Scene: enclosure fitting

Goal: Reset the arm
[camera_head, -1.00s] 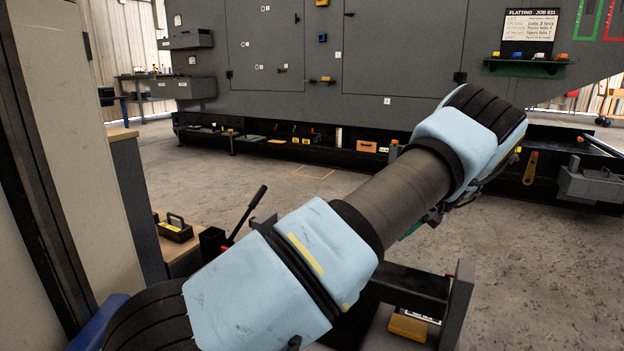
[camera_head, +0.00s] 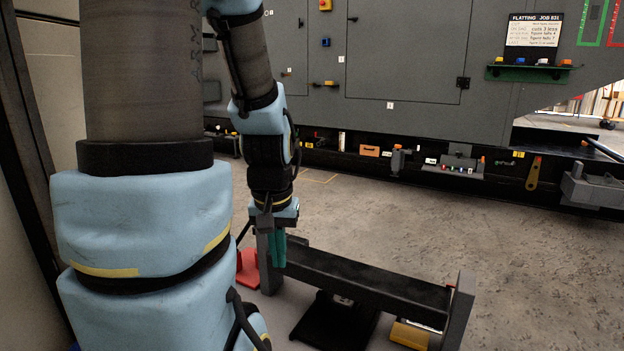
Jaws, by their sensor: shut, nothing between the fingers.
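My gripper (camera_head: 278,262) shows left of the middle in the head view. It hangs at the end of my arm, with its green fingers pointing down. The fingers are together and I see nothing between them. They are in front of or beside the left end of a dark bench-like frame (camera_head: 370,283); whether they touch it I cannot tell. My arm's blue and grey links fill the left side of the view and hide what lies behind them.
A red object (camera_head: 247,268) lies left of the gripper, and a yellow block (camera_head: 408,335) lies under the frame's right end. A large grey enclosure (camera_head: 410,60) with a green shelf (camera_head: 528,73) stands behind. The concrete floor (camera_head: 540,260) to the right is clear.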

